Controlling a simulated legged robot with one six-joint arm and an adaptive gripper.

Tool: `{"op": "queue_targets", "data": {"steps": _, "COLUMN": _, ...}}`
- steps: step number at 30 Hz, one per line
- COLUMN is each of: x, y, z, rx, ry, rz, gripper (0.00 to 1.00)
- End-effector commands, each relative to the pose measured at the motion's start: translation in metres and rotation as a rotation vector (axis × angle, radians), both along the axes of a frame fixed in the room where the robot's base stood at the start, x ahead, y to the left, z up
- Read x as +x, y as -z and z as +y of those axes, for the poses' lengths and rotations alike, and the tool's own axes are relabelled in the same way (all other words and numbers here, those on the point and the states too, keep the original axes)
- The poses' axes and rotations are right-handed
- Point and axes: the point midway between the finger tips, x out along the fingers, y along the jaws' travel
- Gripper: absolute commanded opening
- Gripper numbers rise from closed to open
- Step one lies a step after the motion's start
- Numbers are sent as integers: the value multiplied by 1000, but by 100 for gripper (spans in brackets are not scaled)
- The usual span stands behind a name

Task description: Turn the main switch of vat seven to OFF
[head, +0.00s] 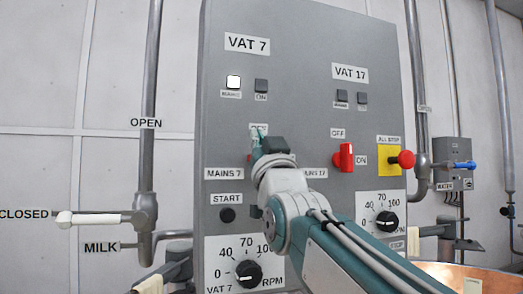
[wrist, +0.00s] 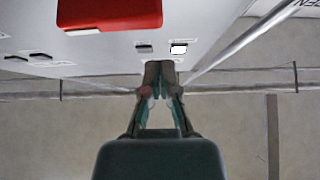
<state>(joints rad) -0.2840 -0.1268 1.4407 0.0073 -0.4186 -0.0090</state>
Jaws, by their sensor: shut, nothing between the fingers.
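The grey control panel (head: 300,60) fills the middle of the head view. Its VAT 7 label (head: 247,43) is at the upper left, above a lit white mains lamp (head: 233,82) and a dark ON lamp (head: 261,85). My gripper (head: 258,136) is in front of the panel between these lamps and the MAINS 7 label (head: 224,174). It is shut and empty, and it hides the vat seven main switch there. In the wrist view a red block (wrist: 110,12), apparently that switch, is at the top edge, apart from my gripper (wrist: 160,68). Its setting cannot be read.
The red vat 17 switch (head: 344,158) and the red ALL STOP knob (head: 406,159) are to the right. A START button (head: 227,214) and speed dial (head: 248,273) are below left. A white valve handle (head: 65,219) is at far left. A copper rim (head: 490,279) shows lower right.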

Motion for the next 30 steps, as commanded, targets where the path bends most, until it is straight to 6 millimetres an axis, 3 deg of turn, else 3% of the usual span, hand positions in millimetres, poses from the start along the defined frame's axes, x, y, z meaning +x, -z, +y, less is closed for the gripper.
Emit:
{"op": "queue_targets", "data": {"steps": 10, "x": 21, "y": -16, "z": 6, "rx": -1, "ry": 0, "rz": 2, "gripper": 0}}
{"op": "queue_targets", "data": {"steps": 21, "x": 20, "y": 18, "z": 6, "rx": -1, "ry": 0, "rz": 2, "gripper": 0}}
{"op": "queue_targets", "data": {"steps": 30, "x": 20, "y": 24, "z": 6, "rx": 0, "ry": 0, "rz": 1, "gripper": 0}}
